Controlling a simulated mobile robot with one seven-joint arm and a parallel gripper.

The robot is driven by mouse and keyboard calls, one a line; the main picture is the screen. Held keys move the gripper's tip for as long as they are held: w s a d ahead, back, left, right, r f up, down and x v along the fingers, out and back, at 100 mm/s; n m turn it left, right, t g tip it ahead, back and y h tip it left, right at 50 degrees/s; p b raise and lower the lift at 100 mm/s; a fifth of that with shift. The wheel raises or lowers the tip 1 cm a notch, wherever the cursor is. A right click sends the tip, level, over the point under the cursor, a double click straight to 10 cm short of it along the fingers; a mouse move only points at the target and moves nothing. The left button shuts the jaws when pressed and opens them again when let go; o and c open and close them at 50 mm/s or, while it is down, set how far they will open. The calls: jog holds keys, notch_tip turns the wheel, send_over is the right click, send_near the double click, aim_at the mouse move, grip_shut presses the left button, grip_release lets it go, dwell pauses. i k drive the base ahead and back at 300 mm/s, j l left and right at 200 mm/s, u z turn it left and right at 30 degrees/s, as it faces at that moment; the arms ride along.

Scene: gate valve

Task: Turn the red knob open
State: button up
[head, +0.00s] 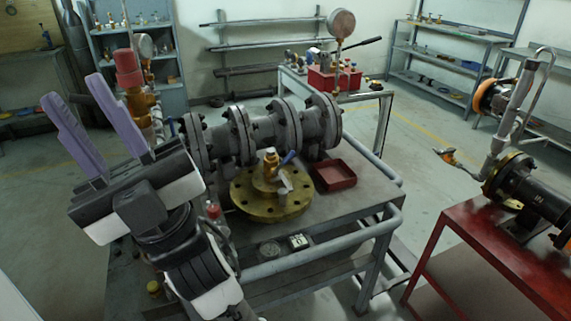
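The red knob (128,68) sits on top of an upright brass valve (140,104) at the upper left of the head view. My gripper (73,89) is at the left, its two purple fingers pointing up and spread apart with nothing between them. The knob is just right of the right fingertip in the picture, outside the gap between the fingers. I cannot tell how far apart they are in depth. The lower part of the brass valve is partly hidden behind my gripper and other parts.
A grey flanged pipe (262,132) lies across a metal workbench (345,205). A brass flange (272,204) and a red tray (335,174) are on it. A round gauge (145,46) is close right of the knob. A red bench (480,255) stands at right. The floor between benches is clear.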

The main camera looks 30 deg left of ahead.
aim_at(213, 212)
jog(key=k+u, duration=0.1)
jog(key=u, duration=1.15)
jog(key=k+j+z, duration=0.1)
jog(key=k+j, duration=0.2)
jog(key=j, duration=0.15)
jog(key=k+j+z, duration=0.1)
jog(key=k+j, duration=0.25)
jog(key=i+j, duration=0.3)
jog(key=i, duration=0.15)
jog(key=i+j, duration=0.25)
jog(key=i, duration=0.25)
